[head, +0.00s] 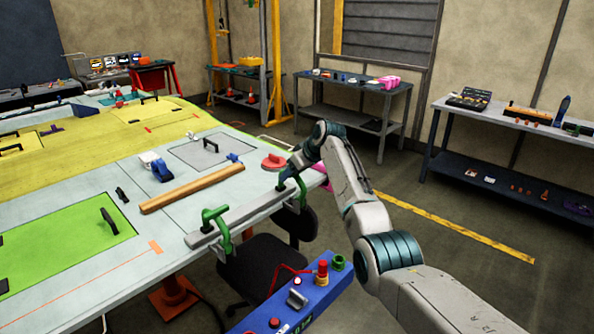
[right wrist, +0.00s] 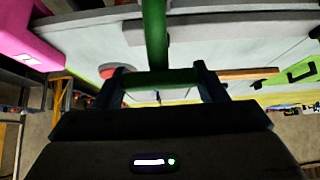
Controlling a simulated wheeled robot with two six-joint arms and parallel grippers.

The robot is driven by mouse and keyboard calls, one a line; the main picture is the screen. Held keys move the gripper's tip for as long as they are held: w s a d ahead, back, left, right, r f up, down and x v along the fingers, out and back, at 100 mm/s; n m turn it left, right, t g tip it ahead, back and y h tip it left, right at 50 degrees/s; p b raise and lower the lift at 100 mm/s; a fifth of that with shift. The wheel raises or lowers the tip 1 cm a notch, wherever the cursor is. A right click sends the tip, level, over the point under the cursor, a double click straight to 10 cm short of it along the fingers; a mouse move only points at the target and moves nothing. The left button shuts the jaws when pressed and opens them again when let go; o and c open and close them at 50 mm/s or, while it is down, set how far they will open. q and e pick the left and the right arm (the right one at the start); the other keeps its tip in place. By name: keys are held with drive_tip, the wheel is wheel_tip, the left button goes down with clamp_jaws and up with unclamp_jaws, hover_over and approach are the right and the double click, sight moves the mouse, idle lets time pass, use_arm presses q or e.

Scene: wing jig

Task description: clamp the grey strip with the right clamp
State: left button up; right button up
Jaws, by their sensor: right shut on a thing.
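The grey strip (head: 240,217) lies along the near edge of the table. A green clamp (head: 213,222) stands at its left end, its frame reaching down past the table edge. The right clamp (head: 302,190) is also green and is at the strip's far right end, partly hidden by my right gripper (head: 287,178). In the right wrist view, my right gripper (right wrist: 160,82) is shut on the green bar of the right clamp (right wrist: 155,35), which lies between the fingers. Whether the clamp's jaw presses on the strip cannot be told. My left gripper is out of view.
A wooden bar (head: 192,189) lies behind the strip, and a red round object (head: 273,162) is near the right clamp. A blue box with knobs (head: 305,304) and a dark chair (head: 262,265) stand in front of the table. Open floor lies to the right.

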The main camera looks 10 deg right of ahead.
drive_tip(key=shift+f, duration=0.2)
drive_tip(key=o, duration=1.4)
drive_tip(key=shift+d+r, duration=0.1)
drive_tip(key=shift+r, duration=0.05)
drive_tip(key=b+v, duration=0.4)
drive_tip(key=v, duration=0.6)
drive_tip(key=shift+s+r, duration=0.15)
drive_tip(key=shift+r, duration=0.15)
drive_tip(key=shift+f, duration=0.1)
